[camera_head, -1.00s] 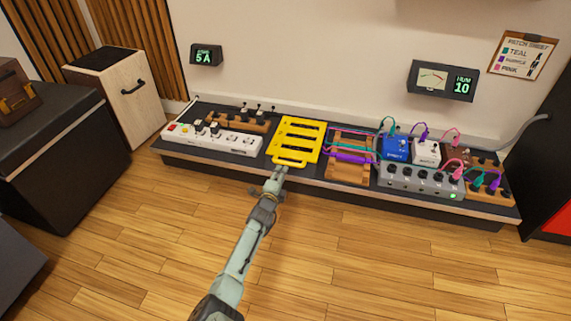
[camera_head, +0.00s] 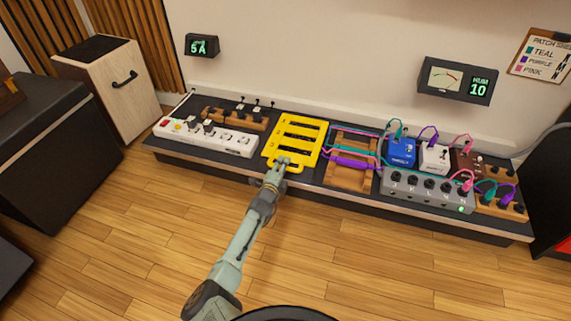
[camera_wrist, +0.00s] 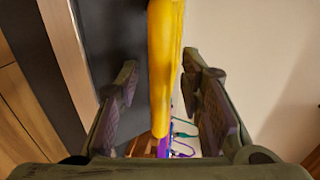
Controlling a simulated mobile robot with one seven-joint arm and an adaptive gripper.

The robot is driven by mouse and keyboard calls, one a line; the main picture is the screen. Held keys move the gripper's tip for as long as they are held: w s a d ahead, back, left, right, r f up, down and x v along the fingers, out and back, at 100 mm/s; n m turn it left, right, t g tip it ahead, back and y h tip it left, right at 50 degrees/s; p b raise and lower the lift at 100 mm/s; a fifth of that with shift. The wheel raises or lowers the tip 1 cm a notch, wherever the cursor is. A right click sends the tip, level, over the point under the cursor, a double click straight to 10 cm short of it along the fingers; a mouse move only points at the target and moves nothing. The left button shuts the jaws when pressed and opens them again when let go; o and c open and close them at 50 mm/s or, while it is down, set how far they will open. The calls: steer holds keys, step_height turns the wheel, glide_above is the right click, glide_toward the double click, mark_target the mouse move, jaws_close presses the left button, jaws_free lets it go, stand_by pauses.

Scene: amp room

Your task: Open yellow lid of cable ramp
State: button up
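The cable ramp's yellow lid (camera_head: 299,126) lies closed on the low dark platform, with several dark slots across it and a handle bar (camera_head: 294,169) at its front edge. My gripper (camera_head: 281,163) is at this front handle. In the wrist view, a yellow bar (camera_wrist: 164,75) of the lid runs between the two fingers of my gripper (camera_wrist: 161,66). The fingers are apart, with a gap visible on both sides of the bar. The ramp's inside is hidden under the lid.
A white power strip (camera_head: 205,138) stands left of the lid. A wooden rack with cables (camera_head: 350,177) and a grey pedal unit (camera_head: 427,190) with coloured plugs stand to the right. The wall is close behind. The wooden floor (camera_head: 330,245) in front is clear.

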steer(key=shift+c, duration=0.5)
jaws_close()
stand_by(0.5)
